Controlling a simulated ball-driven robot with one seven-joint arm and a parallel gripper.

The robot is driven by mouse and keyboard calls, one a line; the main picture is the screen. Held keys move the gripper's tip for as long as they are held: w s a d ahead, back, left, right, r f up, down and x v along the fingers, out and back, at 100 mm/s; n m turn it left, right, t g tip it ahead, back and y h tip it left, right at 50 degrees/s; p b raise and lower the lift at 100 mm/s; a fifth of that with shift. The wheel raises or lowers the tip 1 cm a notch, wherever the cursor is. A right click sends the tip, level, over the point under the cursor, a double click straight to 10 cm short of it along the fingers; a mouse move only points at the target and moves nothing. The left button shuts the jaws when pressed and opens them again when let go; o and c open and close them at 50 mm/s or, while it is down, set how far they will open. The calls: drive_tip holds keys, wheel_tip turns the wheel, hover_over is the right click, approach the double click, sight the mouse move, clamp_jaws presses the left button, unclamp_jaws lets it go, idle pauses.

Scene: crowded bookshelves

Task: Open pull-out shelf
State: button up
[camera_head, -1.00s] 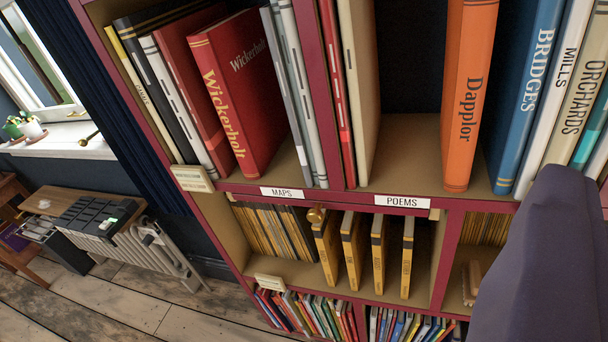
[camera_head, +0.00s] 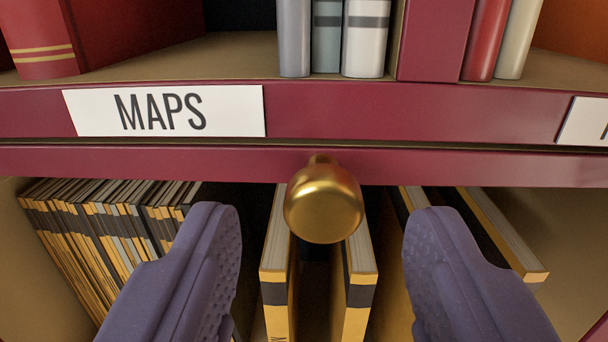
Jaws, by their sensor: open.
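The pull-out shelf shows its thin maroon front edge (camera_head: 150,161) just below the shelf board that bears the MAPS label (camera_head: 165,111). A dark line runs between the two boards, and they look flush. A round brass knob (camera_head: 323,200) is fixed to the pull-out shelf's front. My gripper (camera_head: 325,255) has two purple, textured fingers spread wide, one low on each side of the knob. The fingers are apart from the knob and nothing is between them in contact.
Below the knob stand yellow-and-black books (camera_head: 360,285), with a row of thin magazines (camera_head: 110,225) at the left. Above are red books (camera_head: 120,40) and grey-white books (camera_head: 365,35). A second white label (camera_head: 585,122) is cut off at the right edge.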

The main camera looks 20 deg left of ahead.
drive_tip(key=shift+x, duration=0.95)
clamp_jaws()
